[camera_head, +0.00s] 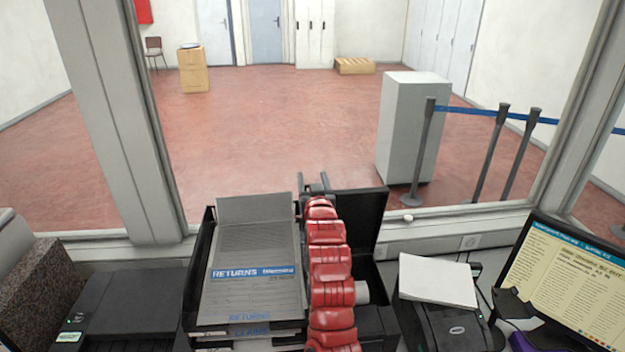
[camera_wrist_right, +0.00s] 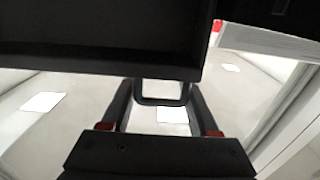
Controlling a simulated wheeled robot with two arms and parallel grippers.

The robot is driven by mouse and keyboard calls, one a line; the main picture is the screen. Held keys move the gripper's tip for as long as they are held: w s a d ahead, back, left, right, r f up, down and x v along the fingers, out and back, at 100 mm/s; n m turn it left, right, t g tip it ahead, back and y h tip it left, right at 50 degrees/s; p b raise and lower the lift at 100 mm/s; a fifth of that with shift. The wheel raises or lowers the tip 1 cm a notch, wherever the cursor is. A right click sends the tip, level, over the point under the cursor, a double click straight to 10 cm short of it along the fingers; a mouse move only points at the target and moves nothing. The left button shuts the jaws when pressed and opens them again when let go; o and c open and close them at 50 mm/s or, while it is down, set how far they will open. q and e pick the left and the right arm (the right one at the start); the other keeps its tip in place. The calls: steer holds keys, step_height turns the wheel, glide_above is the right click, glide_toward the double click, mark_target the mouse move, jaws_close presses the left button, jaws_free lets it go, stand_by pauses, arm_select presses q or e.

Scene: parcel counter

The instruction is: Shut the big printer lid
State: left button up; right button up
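The big printer (camera_head: 375,325) is black and stands at the counter's middle, partly hidden by my red right arm. Its black lid (camera_head: 362,218) stands raised, and a white roll (camera_head: 362,292) shows inside. My right gripper (camera_head: 315,185) is at the lid's upper left edge. In the right wrist view the lid (camera_wrist_right: 100,35) fills the top, with a U-shaped black loop (camera_wrist_right: 162,100) below its edge. The two fingers of the gripper (camera_wrist_right: 160,100) are apart, one on each side of the loop; I cannot tell if they touch it. My left gripper is not in view.
A black tray (camera_head: 200,285) with returns papers (camera_head: 255,290) stands left of my arm. A smaller printer (camera_head: 455,328) with white paper (camera_head: 437,277) on top and a monitor (camera_head: 570,280) stand to the right. A dark device (camera_head: 125,305) sits at left. A window frame (camera_head: 460,215) runs behind.

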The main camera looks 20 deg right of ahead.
jaws_close()
